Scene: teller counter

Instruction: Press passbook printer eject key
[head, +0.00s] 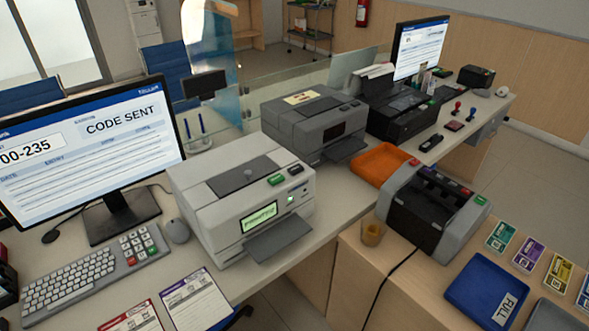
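A light grey printer (222,205) stands on the counter at the middle, right of the large monitor. It has a dark lid panel on top, a lit green display (260,217) on its front and a dark output tray (278,240) sticking out below. A green key (277,180) and a dark key (295,169) sit on its top near the front right edge. Their labels are too small to read. A small green light (291,199) glows on the front. I cannot tell from lettering which key is eject. Neither of my grippers is in view.
A monitor (98,150) reading "CODE SENT", a keyboard (98,272) and a mouse (176,231) are to the left. A darker grey printer (312,112) stands behind. An orange tray (381,163) and a bill-counter-like machine (433,208) are to the right. Printed cards lie in front.

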